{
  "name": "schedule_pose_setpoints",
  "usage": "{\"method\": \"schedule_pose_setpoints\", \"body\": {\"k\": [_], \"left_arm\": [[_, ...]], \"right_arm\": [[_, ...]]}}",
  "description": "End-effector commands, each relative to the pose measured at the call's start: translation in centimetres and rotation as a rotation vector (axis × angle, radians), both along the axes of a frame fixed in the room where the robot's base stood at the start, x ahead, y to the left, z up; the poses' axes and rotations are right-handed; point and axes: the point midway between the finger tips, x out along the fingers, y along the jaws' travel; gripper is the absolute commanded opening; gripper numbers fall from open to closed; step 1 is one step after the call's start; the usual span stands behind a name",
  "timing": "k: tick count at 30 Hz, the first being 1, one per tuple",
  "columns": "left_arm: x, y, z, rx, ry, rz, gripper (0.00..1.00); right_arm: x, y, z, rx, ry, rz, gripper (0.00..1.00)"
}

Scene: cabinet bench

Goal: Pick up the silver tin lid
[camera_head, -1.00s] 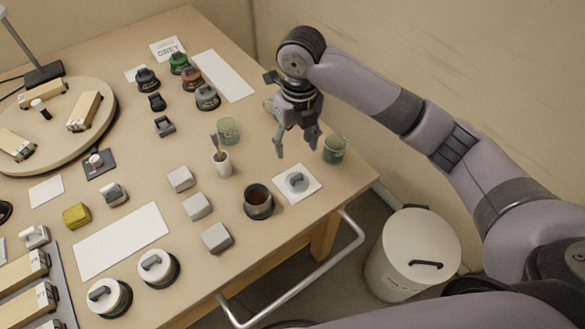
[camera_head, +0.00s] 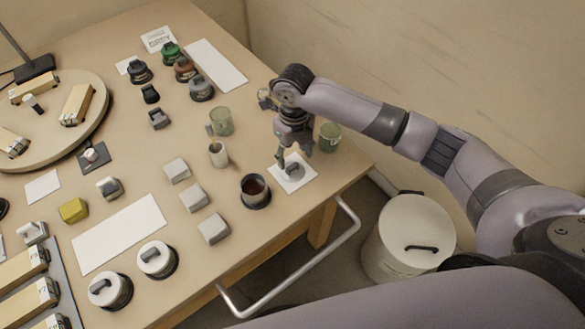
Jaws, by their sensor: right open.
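The silver tin lid (camera_head: 295,173), a small grey disc with a raised handle, lies on a white square card (camera_head: 307,184) near the table's right edge. My right gripper (camera_head: 294,160) is open and points down at the lid, its fingers at or just above it. The fingers partly cover the lid, and I cannot tell whether they touch it. My left gripper is not in view.
An open tin with dark contents (camera_head: 255,191) stands left of the card. A green glass (camera_head: 330,137) stands close behind the gripper at right; another green glass (camera_head: 221,121) and a grey cup (camera_head: 218,154) stand to the left. Grey blocks (camera_head: 213,229) stand nearer.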

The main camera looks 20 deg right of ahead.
Motion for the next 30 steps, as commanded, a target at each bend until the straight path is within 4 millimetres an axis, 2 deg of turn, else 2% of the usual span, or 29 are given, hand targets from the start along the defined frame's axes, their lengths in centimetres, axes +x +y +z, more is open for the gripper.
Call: {"method": "schedule_pose_setpoints", "body": {"k": [6, 9, 18, 30], "left_arm": [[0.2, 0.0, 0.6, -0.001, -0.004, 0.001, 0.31], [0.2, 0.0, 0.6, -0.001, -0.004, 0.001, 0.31], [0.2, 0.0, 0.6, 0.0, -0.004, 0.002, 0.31], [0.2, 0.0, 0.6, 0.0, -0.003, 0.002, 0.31]], "right_arm": [[-0.1, 0.3, -3.3, -0.001, 0.005, -0.001, 0.55], [-0.1, 0.3, -4.4, -0.001, 0.003, 0.001, 0.55], [-0.1, 0.3, -4.7, 0.0, 0.001, 0.002, 0.54], [-0.1, 0.3, -4.7, 0.0, 0.001, 0.001, 0.28]]}}
